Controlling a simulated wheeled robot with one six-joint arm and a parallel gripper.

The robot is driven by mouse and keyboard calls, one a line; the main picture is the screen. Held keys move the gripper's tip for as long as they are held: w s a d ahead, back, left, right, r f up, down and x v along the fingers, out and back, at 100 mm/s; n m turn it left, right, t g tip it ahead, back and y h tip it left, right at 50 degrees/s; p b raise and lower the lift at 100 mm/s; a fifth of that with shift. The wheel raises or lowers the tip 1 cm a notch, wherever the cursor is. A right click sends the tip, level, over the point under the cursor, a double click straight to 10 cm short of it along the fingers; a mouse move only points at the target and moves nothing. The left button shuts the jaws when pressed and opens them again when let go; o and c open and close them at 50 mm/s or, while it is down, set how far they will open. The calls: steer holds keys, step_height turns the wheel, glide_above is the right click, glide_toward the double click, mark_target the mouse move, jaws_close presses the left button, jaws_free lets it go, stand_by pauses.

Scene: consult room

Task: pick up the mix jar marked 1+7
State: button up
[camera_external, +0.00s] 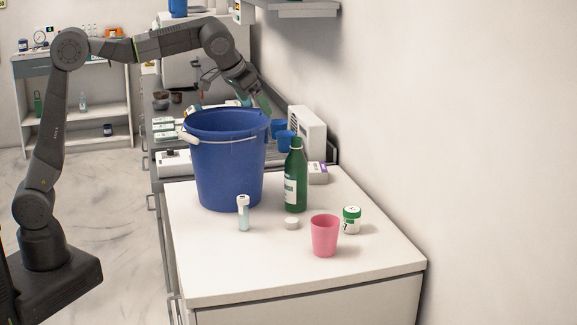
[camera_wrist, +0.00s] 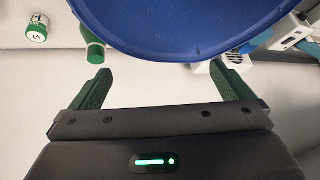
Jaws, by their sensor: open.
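My gripper (camera_external: 255,101) is beyond the blue bucket, away from this jar. In the wrist view my gripper (camera_wrist: 157,70) has its two green fingers wide apart, with nothing between them.
A large blue bucket (camera_external: 225,165) stands between my gripper and the jar; its rim fills the top of the wrist view. A green bottle (camera_external: 295,185), pink cup (camera_external: 324,236), white cap (camera_external: 291,223) and clear vial (camera_external: 243,214) stand nearby. The counter's front is clear.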

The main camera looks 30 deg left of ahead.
steer(key=c, duration=0.7)
